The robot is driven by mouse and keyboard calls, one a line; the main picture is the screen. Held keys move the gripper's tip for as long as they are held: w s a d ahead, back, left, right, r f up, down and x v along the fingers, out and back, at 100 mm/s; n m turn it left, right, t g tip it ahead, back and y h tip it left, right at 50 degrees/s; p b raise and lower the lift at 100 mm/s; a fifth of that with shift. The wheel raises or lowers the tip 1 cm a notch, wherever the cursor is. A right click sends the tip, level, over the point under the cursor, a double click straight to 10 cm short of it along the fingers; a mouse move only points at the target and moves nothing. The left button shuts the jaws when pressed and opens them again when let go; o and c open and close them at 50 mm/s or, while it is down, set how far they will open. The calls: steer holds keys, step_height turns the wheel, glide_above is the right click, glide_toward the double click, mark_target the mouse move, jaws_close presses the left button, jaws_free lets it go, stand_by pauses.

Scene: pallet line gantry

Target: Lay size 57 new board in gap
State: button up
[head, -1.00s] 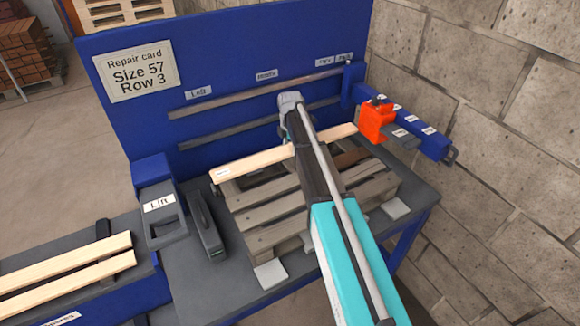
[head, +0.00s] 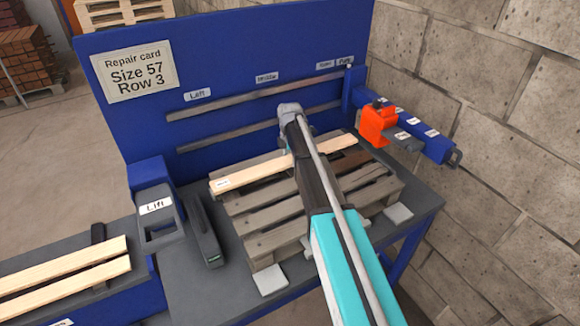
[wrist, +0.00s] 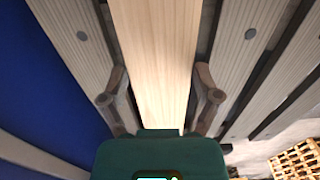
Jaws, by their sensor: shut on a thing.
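A new pale board (head: 252,169) lies lengthwise along the back part of the worn grey pallet (head: 262,241). Its left end carries a small white label. My gripper (wrist: 160,98) is shut on this board, a finger at each long edge, near its middle. In the wrist view the board (wrist: 155,55) runs between grey weathered boards with nail heads. I cannot tell whether it rests fully down in the gap. My arm hides the board's middle in the head view. The repair card (head: 133,73) reads "Size 57 Row 3".
A blue back panel (head: 225,60) with rails stands behind the pallet. The lift unit (head: 157,212) and a dark block (head: 204,230) stand left. An orange tool (head: 376,124) hangs on a blue arm at right, near the block wall. More pale boards (head: 65,279) lie at lower left.

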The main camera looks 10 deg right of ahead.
mark_target(290, 159)
steer(key=shift+f+b, duration=1.45)
steer(key=shift+f, duration=0.3)
steer(key=shift+f, duration=0.1)
steer(key=o, duration=1.1)
step_height(290, 159, up, 12)
steer(key=p, duration=1.2)
